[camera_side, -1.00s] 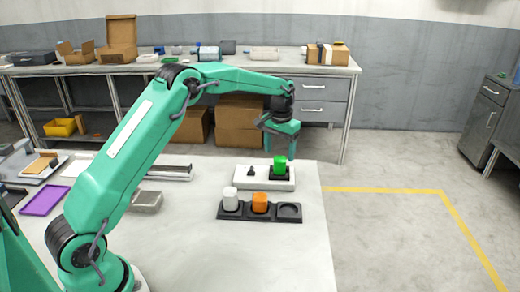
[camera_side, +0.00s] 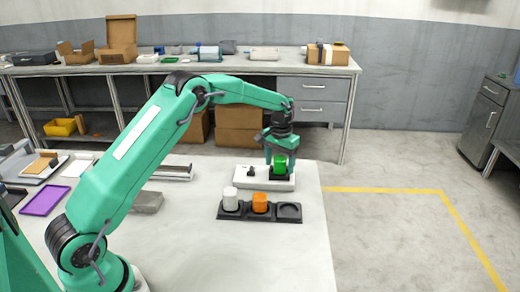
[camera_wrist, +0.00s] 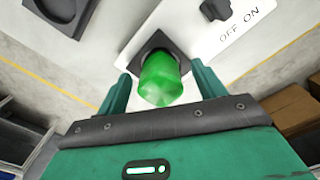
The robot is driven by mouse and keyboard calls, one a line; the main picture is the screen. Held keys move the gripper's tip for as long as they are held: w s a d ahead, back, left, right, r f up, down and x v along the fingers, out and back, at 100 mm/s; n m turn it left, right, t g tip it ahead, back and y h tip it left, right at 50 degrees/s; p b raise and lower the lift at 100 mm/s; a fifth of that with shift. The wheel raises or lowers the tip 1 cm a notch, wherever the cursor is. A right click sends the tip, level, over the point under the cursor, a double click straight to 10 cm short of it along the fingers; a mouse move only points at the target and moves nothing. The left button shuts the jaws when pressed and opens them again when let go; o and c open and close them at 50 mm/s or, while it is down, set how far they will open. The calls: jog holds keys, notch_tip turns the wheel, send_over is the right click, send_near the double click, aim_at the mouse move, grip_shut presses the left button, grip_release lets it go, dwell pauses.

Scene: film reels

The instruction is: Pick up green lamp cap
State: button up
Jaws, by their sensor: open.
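The green lamp cap (camera_side: 280,164) sits upright in a black square socket on the white switch box (camera_side: 243,182). In the wrist view the green lamp cap (camera_wrist: 161,80) stands between my two fingers, with a gap visible on each side. My gripper (camera_side: 281,160) points down over the cap, its fingers reaching down beside it. My gripper also shows in the wrist view (camera_wrist: 160,88), open, with nothing held. The fingers partly hide the cap in the side view.
A black tray (camera_side: 290,218) in front holds a white cap (camera_side: 230,199) and an orange cap (camera_side: 260,202); its right slot is empty. A black switch knob (camera_side: 251,171) stands left of the green cap. The table's right front is clear.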

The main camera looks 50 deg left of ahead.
aim_at(280, 159)
jog(key=c, duration=1.1)
jog(key=shift+r, duration=0.15)
jog(key=shift+r, duration=0.5)
notch_tip(280, 159, up, 3)
jog(key=shift+d+r, duration=0.1)
jog(key=s+d+r, duration=0.1)
jog(key=d+r, duration=0.1)
jog(key=d, duration=0.1)
jog(key=s+d+r, duration=0.2)
jog(key=d, duration=0.2)
jog(key=s+d+r, duration=0.1)
jog(key=d+r, duration=0.1)
jog(key=d, duration=0.1)
jog(key=shift+s+d+r, duration=0.25)
jog(key=shift+d, duration=0.05)
